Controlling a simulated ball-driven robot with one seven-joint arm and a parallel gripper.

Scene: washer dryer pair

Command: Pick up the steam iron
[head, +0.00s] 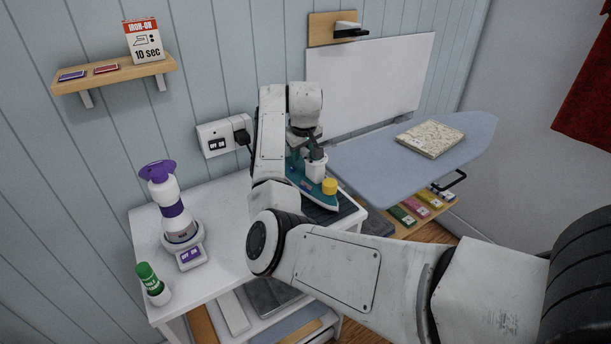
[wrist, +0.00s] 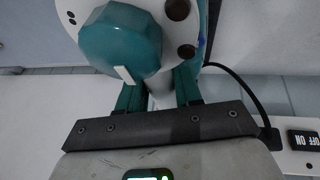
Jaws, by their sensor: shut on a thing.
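The steam iron (head: 322,192) is teal and white with a yellow knob, at the right end of the white table, over a dark rest pad (head: 347,211). I cannot tell if it touches the pad. My gripper (head: 315,160) points down from behind it and is shut on its upper part. My arm hides part of the iron. In the wrist view the iron's rounded teal part (wrist: 120,42) and white body fill the top, close in front of the gripper's dark bar. The exact grip spot is partly hidden.
A wall socket (head: 216,139) with a plugged cord is behind. A blue ironing board (head: 370,175) with a folded cloth (head: 430,139) extends right. Coloured packs sit below it.

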